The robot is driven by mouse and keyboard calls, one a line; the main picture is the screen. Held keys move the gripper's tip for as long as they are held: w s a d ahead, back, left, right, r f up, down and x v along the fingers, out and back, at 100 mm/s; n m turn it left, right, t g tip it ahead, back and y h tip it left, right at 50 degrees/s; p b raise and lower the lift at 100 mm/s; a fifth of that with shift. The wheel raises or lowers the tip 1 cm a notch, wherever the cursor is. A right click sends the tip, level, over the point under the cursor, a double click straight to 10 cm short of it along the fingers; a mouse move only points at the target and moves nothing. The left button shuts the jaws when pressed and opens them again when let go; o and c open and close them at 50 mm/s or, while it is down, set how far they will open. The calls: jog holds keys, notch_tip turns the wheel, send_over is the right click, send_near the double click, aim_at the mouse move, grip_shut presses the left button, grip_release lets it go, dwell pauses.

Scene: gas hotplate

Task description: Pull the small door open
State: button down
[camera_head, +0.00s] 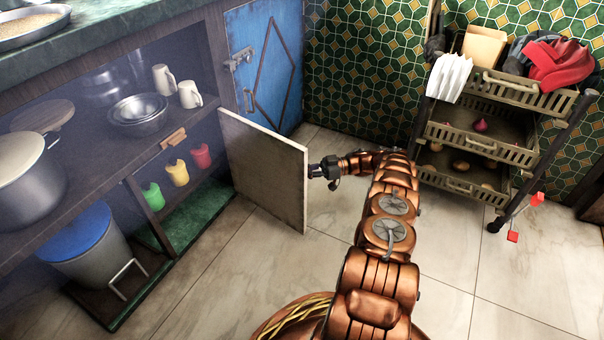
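The small door (264,170) is a pale, worn panel hinged at the cabinet's right post. My gripper (318,172) is at the door's outer right edge, about halfway up. It is small and dark in this view. I cannot tell whether its fingers touch the door or are closed on its edge or a handle. The door's far face is hidden from view.
A rolling cart (480,140) with baskets stands at the back right. A blue door (265,60) with a latch is behind the small door. The tiled floor (240,270) in front is clear.

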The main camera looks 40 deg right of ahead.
aim_at(303, 149)
jog(key=shift+w+a, duration=0.1)
jog(key=shift+w, duration=0.05)
jog(key=c, duration=1.5)
grip_release()
jog(key=shift+o, duration=1.4)
jog(key=shift+r, duration=0.15)
jog(key=shift+r, duration=4.85)
